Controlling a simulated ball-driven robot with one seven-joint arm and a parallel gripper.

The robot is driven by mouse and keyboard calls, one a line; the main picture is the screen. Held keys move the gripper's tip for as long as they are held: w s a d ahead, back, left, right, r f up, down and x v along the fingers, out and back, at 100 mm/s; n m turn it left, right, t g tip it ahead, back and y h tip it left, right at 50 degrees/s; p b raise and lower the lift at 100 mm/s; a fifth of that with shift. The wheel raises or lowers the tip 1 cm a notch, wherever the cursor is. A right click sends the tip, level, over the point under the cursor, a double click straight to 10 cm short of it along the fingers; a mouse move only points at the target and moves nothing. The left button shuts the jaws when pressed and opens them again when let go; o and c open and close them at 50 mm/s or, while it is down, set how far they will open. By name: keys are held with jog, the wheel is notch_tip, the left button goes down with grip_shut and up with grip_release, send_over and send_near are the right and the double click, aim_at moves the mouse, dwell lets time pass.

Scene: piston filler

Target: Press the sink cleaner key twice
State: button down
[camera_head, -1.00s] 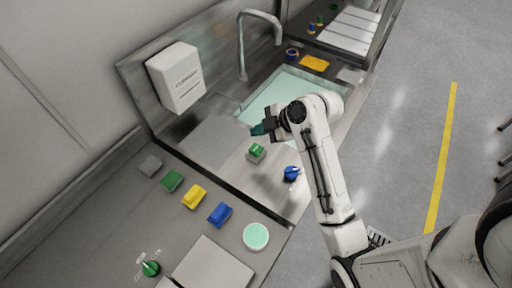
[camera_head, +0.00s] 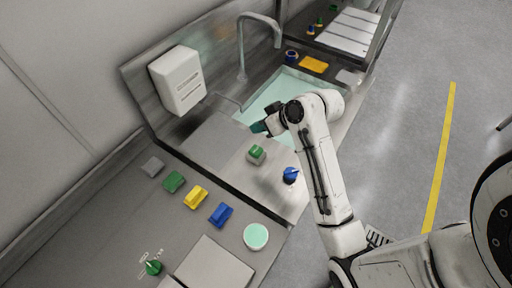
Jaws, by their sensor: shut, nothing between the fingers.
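A white box with printed lettering (camera_head: 177,80) is fixed to the metal splashback beside the sink; I cannot read the words. The sink basin (camera_head: 270,103) holds pale green liquid, under a tall curved tap (camera_head: 243,48). A green key (camera_head: 256,154) on a pale base and a blue knob (camera_head: 290,175) sit on the metal counter in front of the sink. No key is clearly marked as the sink cleaner. My gripper (camera_head: 259,127) is shut and empty above the near edge of the basin, apart from the green key. My arm hides part of the basin.
On the near counter stand a grey block (camera_head: 152,166), a green block (camera_head: 174,181), a yellow block (camera_head: 195,196), a blue block (camera_head: 220,214), a round pale green disc (camera_head: 256,236) and a green knob (camera_head: 153,267). Open floor (camera_head: 400,130) with a yellow line lies right.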

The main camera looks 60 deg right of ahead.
jog(key=m, duration=0.3)
jog(key=r+m, duration=0.1)
jog(key=m, duration=0.2)
jog(key=shift+r+p, duration=0.15)
jog(key=shift+p, duration=0.15)
jog(key=b, duration=0.6)
send_over(259, 151)
notch_tip(259, 151, down, 7)
jog(key=shift+d+r, duration=0.1)
jog(key=shift+w+f+b, duration=0.1)
jog(key=shift+f+b, duration=0.35)
jog(key=shift+f, duration=0.6)
jog(key=shift+f, duration=0.15)
dwell(0.8)
jog(key=shift+f, duration=0.25)
